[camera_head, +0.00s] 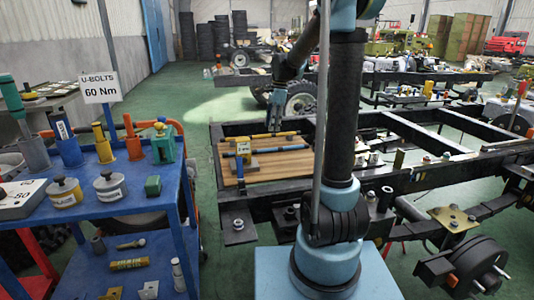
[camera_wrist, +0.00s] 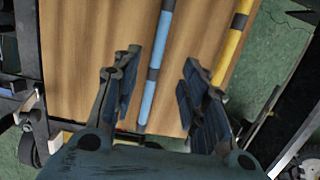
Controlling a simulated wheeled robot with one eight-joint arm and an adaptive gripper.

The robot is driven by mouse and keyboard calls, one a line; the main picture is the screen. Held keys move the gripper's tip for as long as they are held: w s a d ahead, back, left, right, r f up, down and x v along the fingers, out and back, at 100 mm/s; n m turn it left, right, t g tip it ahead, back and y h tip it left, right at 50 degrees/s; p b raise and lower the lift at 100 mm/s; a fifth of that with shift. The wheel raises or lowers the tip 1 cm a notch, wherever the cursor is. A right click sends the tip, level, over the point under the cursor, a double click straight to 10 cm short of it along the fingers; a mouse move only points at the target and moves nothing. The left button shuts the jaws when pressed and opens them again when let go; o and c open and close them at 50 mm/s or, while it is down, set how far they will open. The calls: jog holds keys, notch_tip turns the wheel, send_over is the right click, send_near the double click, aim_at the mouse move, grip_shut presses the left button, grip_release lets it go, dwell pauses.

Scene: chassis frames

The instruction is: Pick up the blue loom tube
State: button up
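The blue loom tube (camera_wrist: 150,100) is a thin blue rod with dark bands. It lies on a wooden board and runs lengthwise between the fingers of my gripper (camera_wrist: 161,60) in the wrist view. The fingers are spread wide and empty, apart from the tube on both sides.
A yellow tube (camera_wrist: 235,40) lies right of the blue one on the wooden board (camera_wrist: 85,50). The board (camera_head: 275,172) rests on a dark chassis frame (camera_head: 405,182). A blue cart (camera_head: 90,213) with tools and cans stands at left, with green floor between.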

send_over(267, 151)
jog(key=w+d, duration=0.1)
jog(key=d, duration=0.1)
jog(key=f, duration=0.5)
jog(key=shift+w+a+f, duration=0.1)
jog(key=shift+w+f, duration=0.1)
jog(key=shift+f, duration=0.1)
jog(key=shift+s+a+f, duration=0.1)
jog(key=shift+a+f, duration=0.1)
jog(key=shift+f, duration=0.7)
jog(key=shift+a+f, duration=0.25)
jog(key=shift+f, duration=0.6)
jog(key=shift+s+a+f, duration=0.1)
jog(key=shift+a+f, duration=0.1)
jog(key=shift+f, duration=0.7)
grip_shut()
